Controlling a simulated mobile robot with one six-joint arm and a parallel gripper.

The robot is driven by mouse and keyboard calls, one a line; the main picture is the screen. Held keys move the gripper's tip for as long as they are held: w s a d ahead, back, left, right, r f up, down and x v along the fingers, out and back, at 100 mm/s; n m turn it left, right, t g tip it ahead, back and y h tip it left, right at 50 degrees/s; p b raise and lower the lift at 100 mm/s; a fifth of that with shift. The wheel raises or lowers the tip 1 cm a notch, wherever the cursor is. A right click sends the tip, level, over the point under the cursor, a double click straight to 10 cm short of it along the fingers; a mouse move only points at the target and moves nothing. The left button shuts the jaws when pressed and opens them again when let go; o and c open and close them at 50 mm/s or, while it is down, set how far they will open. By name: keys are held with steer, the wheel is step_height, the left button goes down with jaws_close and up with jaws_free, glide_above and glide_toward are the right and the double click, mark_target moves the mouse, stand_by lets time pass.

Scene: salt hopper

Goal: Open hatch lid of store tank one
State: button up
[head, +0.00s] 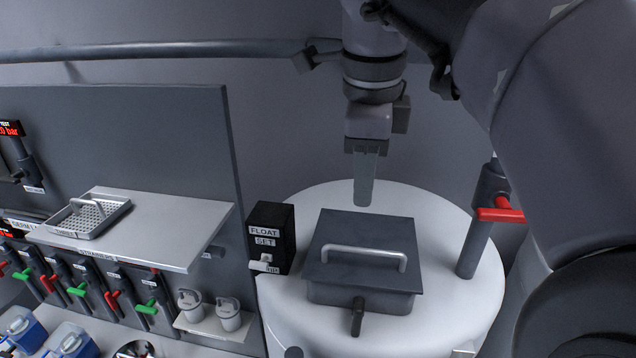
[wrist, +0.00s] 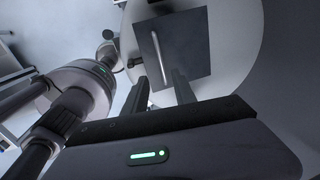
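The dark grey square hatch lid (head: 345,240) lies flat and shut on the round white tank (head: 470,290). A silver bar handle (head: 365,256) runs across the lid, and a dark latch-like lever (head: 357,318) sticks out at its front edge. My gripper (head: 363,200) points down above the lid's far edge, apart from the handle. In the wrist view my gripper (wrist: 160,76) shows two spread fingers with nothing between them. The lid (wrist: 190,45) and its handle (wrist: 159,58) lie beyond the fingertips. No number on the tank is readable.
A black FLOAT SET box (head: 270,238) with a switch stands left of the lid. A grey post (head: 478,240) with a red handle (head: 500,214) rises at the right. A shelf (head: 150,230) with a perforated tray (head: 90,215) lies left. My arm hides the far right.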

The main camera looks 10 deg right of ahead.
mark_target(358, 251)
steer(key=f, duration=0.4)
steer(key=w+f+b, duration=0.1)
steer(key=f, duration=0.4)
steer(key=w+d+f+b, duration=0.1)
steer(key=f, duration=0.4)
steer(key=shift+w, duration=0.25)
steer(key=shift+c, duration=0.4)
jaws_close()
